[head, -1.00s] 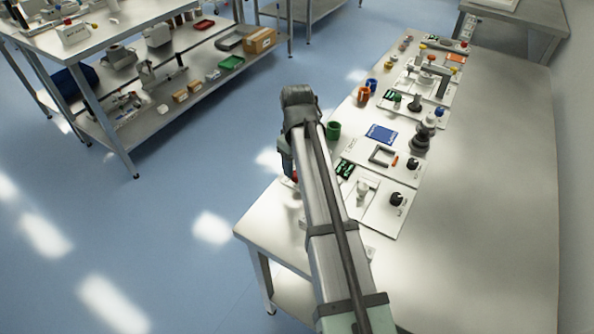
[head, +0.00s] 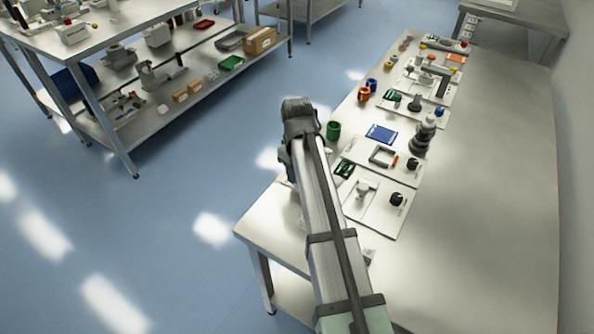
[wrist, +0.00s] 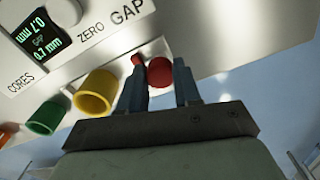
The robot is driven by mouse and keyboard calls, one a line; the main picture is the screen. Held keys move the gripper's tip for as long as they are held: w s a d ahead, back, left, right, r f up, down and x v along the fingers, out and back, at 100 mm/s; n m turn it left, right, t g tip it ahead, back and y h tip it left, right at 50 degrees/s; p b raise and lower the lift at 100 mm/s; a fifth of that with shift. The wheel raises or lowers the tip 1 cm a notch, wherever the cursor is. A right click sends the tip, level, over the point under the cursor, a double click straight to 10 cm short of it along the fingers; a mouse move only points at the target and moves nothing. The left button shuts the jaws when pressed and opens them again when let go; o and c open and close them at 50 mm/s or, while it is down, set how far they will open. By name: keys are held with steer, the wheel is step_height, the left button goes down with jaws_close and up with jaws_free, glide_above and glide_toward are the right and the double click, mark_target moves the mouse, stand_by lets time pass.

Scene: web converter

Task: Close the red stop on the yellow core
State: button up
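In the wrist view, a red ball-shaped stop (wrist: 160,72) shows between my gripper's (wrist: 160,82) two fingertips, at the edge of a white panel. My fingers are parted by about the ball's width. I cannot tell whether they touch it. A smaller red piece (wrist: 136,60) shows beside it, partly behind the left finger. The yellow core (wrist: 97,92) is a hollow ring left of my fingers, with the green core (wrist: 46,118) further left. In the head view my own arm hides the gripper and the red stop.
The white panel (wrist: 110,45) carries a small display (wrist: 45,42) reading 0.7 mm and a white knob (wrist: 64,12). In the head view, more panels with black knobs (head: 397,199) line the table (head: 480,200). The table's right side is clear.

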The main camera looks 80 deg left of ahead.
steer(key=shift+c, duration=1.2)
steer(key=shift+w+a, duration=1.3)
steer(key=shift+a, duration=0.05)
steer(key=o, duration=0.8)
steer(key=shift+d, duration=0.1)
step_height(320, 180, up, 14)
steer(key=shift+f, duration=0.1)
